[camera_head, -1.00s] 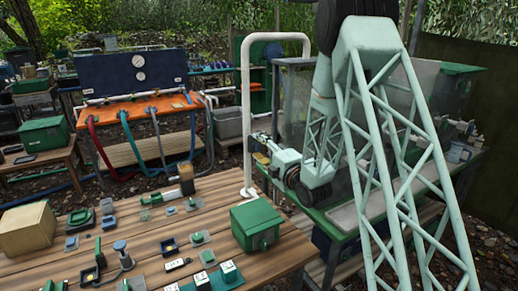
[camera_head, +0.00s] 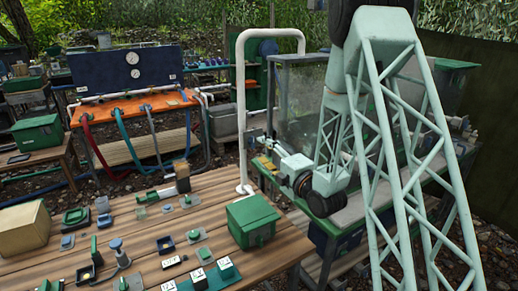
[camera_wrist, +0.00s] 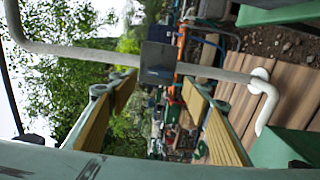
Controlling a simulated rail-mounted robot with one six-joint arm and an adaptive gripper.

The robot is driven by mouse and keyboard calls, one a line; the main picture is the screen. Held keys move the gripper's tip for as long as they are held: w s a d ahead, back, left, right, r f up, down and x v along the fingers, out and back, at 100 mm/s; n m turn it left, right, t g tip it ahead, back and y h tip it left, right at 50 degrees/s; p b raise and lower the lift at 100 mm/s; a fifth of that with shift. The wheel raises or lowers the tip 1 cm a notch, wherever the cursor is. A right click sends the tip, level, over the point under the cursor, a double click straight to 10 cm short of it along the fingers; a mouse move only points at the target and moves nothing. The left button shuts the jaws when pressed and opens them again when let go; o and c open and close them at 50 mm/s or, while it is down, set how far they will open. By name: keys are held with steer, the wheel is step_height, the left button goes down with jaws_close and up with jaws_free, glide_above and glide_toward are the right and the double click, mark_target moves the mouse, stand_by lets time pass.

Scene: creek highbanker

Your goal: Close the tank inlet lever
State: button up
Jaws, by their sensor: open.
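A white pipe arch (camera_head: 241,110) rises from the wooden table's back right corner and bends over toward the clear-walled tank (camera_head: 300,100). In the wrist view the pipe (camera_wrist: 105,51) runs across the picture, with a grey block (camera_wrist: 158,62) in front of or on it; I cannot tell whether this is the inlet lever. My gripper (camera_head: 259,158) is beside the pipe's upright, on its right. In the wrist view my gripper (camera_wrist: 160,90) is open, its yellow-padded fingers either side of the block's line. Nothing shows held. No lever is clearly identifiable.
The wooden table (camera_head: 215,190) holds several small switches and fittings, a green box (camera_head: 253,221) and a tan box (camera_head: 25,228). Behind stands an orange bench (camera_head: 130,108) with hoses and a blue gauge panel (camera_head: 130,68). My arm hides part of the tank.

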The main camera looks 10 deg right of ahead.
steer(key=shift+v, duration=2.35)
steer(key=shift+a+r, duration=0.1)
steer(key=shift+r, duration=0.15)
steer(key=s+d+r+m+g+h, duration=0.2)
steer(key=s+r+m+g+h, duration=0.35)
steer(key=s+r+m, duration=0.4)
steer(key=s+a+r+m+g, duration=0.1)
steer(key=s+m, duration=0.3)
steer(key=s, duration=1.1)
steer(key=s+a+r+m+g, duration=0.2)
steer(key=s+r+m+g, duration=0.1)
steer(key=s, duration=1.2)
steer(key=s+a+r+m+g, duration=0.2)
steer(key=s+m, duration=0.3)
steer(key=s, duration=1)
steer(key=shift+s+a+g+p, duration=0.15)
steer(key=shift+a+g+p, duration=0.15)
steer(key=shift+g, duration=0.55)
